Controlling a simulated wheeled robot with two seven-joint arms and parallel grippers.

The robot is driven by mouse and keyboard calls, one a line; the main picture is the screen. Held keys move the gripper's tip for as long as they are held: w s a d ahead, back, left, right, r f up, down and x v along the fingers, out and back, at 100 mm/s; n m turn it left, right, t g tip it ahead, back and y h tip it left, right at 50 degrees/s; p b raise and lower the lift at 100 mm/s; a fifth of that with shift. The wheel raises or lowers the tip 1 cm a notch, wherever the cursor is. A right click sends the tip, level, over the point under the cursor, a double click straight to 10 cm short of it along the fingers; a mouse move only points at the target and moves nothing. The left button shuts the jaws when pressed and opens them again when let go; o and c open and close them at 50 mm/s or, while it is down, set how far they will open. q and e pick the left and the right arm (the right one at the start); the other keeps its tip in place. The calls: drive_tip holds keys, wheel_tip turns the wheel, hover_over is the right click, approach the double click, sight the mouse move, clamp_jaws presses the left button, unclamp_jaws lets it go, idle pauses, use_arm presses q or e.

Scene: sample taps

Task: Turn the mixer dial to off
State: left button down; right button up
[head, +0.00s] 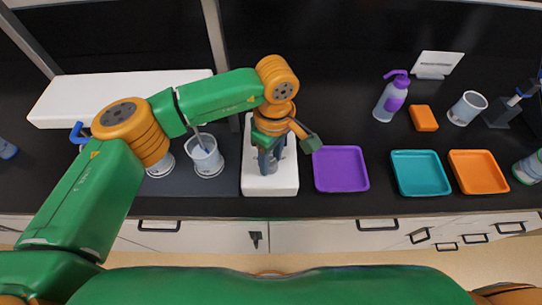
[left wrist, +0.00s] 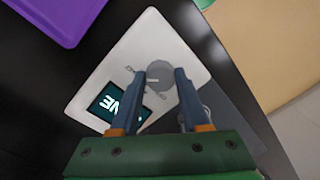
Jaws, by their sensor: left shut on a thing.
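The white mixer (head: 285,184) stands on the black bench below my left gripper (head: 268,162), which hides much of its top in the head view. In the left wrist view the mixer's white top (left wrist: 148,32) carries a round grey dial (left wrist: 160,70) with small marks around it, and a dark screen (left wrist: 112,103) whose letters appear upside down and partly hidden. My left gripper's two blue fingers (left wrist: 160,78) are on opposite sides of the dial, shut on it. The dial's pointer setting is too small to read. My right gripper is out of view.
A purple tray (head: 341,169) lies close right of the mixer, with a teal tray (head: 420,174) and an orange tray (head: 478,172) farther right. White cups (head: 205,160) stand left of the mixer. A purple-topped bottle (head: 391,98) stands behind the trays.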

use_arm(q)
drive_tip(key=shift+w+f+n+b, duration=0.1)
drive_tip(key=shift+f+n+b, duration=0.05)
drive_tip(key=shift+n+b, duration=0.75)
drive_tip(key=shift+f+n+b, duration=0.1)
drive_tip(key=shift+n+b, duration=0.6)
drive_tip(key=shift+b, duration=0.3)
drive_tip(key=n+b, duration=0.4)
drive_tip(key=n, duration=0.1)
drive_tip(key=shift+r+n, duration=0.1)
drive_tip(key=shift+n, duration=0.2)
drive_tip(key=n+b, duration=0.3)
drive_tip(key=n, duration=0.2)
drive_tip(key=shift+a+h, duration=0.1)
drive_tip(key=shift+h, duration=0.3)
drive_tip(key=n+b, duration=0.2)
drive_tip(key=n, duration=0.3)
drive_tip(key=shift+r+n+b, duration=0.15)
drive_tip(key=shift+n+b, duration=0.2)
drive_tip(key=shift+n, duration=0.05)
drive_tip(key=shift+c, duration=1.9)
unclamp_jaws()
